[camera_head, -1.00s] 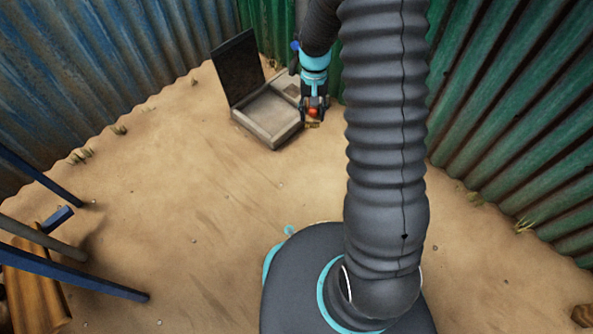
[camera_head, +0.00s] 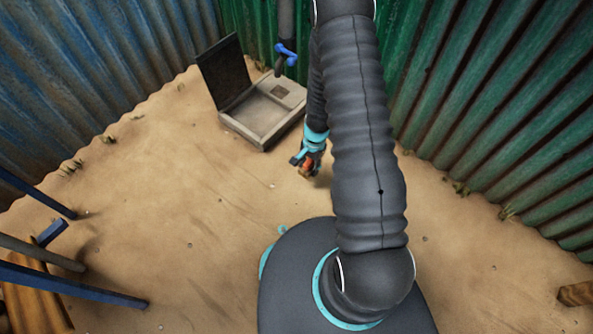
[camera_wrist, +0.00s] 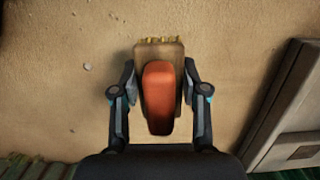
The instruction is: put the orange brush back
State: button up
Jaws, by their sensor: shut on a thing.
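The orange brush (camera_wrist: 158,98) is in my gripper (camera_wrist: 159,88), seen in the wrist view. It has an orange grip over a brown block with yellowish bristles at its far edge. The two fingers stand on either side of it, shut on it. In the head view my gripper (camera_head: 307,169) is above the sandy ground, to the right of and nearer than the open case, with the orange of the brush (camera_head: 305,167) showing small between the fingers. The exact height above the ground is hard to tell.
An open grey case (camera_head: 265,140) with a raised dark lid (camera_head: 224,71) lies on the sand; its edge also shows in the wrist view (camera_wrist: 290,110). Corrugated walls, blue (camera_head: 80,70) and green (camera_head: 490,110), enclose the place. Blue legs (camera_head: 75,283) stand at left. Open sand lies between.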

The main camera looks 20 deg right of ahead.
aim_at(295, 175)
jog(key=w+a+f, duration=0.1)
jog(key=a, duration=0.1)
jog(key=w+a+f, duration=0.1)
jog(key=w+f, duration=0.1)
jog(key=shift+w+a+f, duration=0.1)
jog(key=shift+w+a, duration=0.1)
jog(key=shift+a, duration=0.2)
jog(key=shift+f+b, duration=0.6)
jog(key=shift+f, duration=1.3)
jog(key=shift+f, duration=0.15)
jog(key=o, duration=1.2)
